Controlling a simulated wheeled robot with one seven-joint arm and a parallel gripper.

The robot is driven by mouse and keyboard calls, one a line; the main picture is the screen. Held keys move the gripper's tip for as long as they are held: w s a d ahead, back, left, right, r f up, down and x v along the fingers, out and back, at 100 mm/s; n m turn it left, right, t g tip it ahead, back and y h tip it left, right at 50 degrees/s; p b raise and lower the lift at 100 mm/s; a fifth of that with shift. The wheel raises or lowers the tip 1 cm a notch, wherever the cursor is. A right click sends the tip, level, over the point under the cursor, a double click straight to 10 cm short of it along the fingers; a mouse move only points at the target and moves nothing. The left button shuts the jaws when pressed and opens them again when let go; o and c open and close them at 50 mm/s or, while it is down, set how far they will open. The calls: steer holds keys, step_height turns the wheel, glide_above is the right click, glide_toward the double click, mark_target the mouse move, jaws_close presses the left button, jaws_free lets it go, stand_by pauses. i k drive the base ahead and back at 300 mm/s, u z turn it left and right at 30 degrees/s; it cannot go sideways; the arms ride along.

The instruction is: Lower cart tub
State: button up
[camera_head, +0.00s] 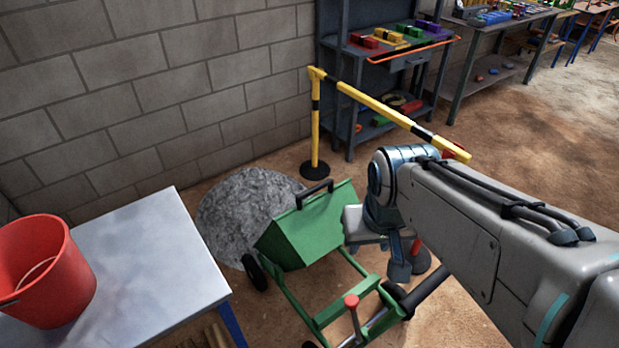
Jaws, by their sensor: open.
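The green cart tub (305,229) is tilted up on its green cart frame (308,299), beside a grey gravel heap. A dark handle (314,193) stands on the tub's upper edge. A lever with a red knob (351,301) rises from the near part of the frame. My gripper (399,268) is open and empty, hanging at the right of the tub above the cart frame. I cannot tell whether it touches the cart. My arm hides the cart's right side and part of the floor.
A table (150,262) with a red bucket (45,272) stands at the left. A yellow-black barrier (385,108) runs behind the cart, and the gravel heap (232,205) lies against the tub. Shelving (352,75) stands at the back. Open floor (540,150) lies at the right.

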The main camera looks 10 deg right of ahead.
mark_target(297, 238)
steer(key=k, duration=1)
steer(key=u, duration=1.35)
steer(key=i, duration=0.75)
steer(key=z, duration=1.9)
steer(key=i, duration=0.5)
